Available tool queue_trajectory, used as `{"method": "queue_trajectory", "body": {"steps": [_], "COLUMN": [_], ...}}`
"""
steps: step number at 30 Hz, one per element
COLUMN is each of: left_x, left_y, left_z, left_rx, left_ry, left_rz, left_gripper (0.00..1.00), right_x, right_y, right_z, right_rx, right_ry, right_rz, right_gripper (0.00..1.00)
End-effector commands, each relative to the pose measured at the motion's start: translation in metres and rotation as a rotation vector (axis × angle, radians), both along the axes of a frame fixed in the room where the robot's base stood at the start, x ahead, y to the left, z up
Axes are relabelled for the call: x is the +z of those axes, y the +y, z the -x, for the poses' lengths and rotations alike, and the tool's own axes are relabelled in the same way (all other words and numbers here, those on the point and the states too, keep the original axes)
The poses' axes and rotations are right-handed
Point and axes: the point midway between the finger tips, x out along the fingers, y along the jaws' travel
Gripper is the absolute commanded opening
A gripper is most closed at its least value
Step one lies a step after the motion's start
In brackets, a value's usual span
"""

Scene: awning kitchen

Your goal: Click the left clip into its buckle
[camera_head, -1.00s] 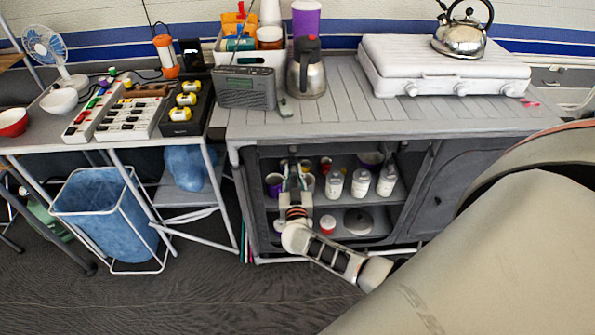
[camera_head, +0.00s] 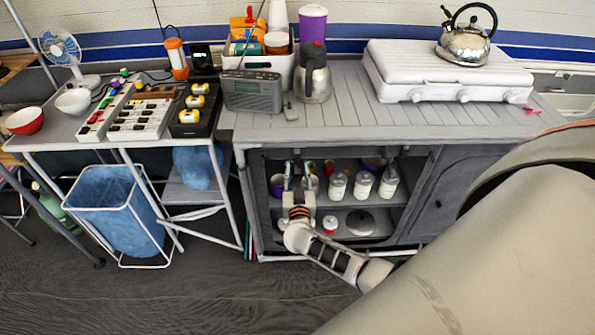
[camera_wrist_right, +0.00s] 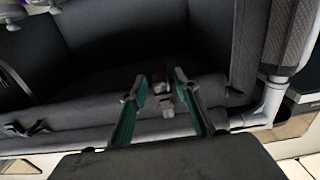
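My right gripper (camera_head: 300,168) is at the upper left of the open cabinet front, just below the worktop edge. In the right wrist view its two green-padded fingers (camera_wrist_right: 160,82) stand apart. A small dark and grey fastener part (camera_wrist_right: 163,88) shows between the fingertips with a gap on each side, against dark fabric; I cannot tell whether it is the clip or the buckle. Another dark strap fastener (camera_wrist_right: 18,129) lies at the left of that view. In the head view the left clip is hidden behind my gripper or too small to tell. My left gripper is out of view.
The cabinet's shelves hold several white jars (camera_head: 363,184) and a purple cup (camera_head: 277,185) close to my right gripper. A dark hanging part (camera_head: 391,152) shows at the upper right of the opening. The worktop (camera_head: 345,115) is above. A blue bin (camera_head: 112,215) stands left.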

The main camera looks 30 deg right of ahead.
Motion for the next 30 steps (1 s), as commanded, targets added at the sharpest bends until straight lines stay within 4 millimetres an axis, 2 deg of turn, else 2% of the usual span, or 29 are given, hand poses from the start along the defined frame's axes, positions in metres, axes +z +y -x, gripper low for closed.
{"method": "queue_trajectory", "body": {"steps": [5,19,24,30], "left_x": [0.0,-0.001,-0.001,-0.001], "left_y": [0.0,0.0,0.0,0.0], "left_z": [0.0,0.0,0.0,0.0], "left_rx": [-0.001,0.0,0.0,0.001], "left_ry": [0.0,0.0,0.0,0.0], "left_rz": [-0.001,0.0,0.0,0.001], "left_gripper": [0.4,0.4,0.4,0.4], "right_x": [-0.004,-0.001,0.0,0.001], "right_y": [0.008,0.052,0.06,0.062], "right_z": [0.012,0.086,0.099,0.103], "right_rx": [0.002,-0.002,-0.001,-0.001], "right_ry": [0.005,0.0,-0.001,-0.002], "right_rz": [-0.004,-0.004,0.0,0.0], "right_gripper": [0.31,0.31,0.31,0.31]}}
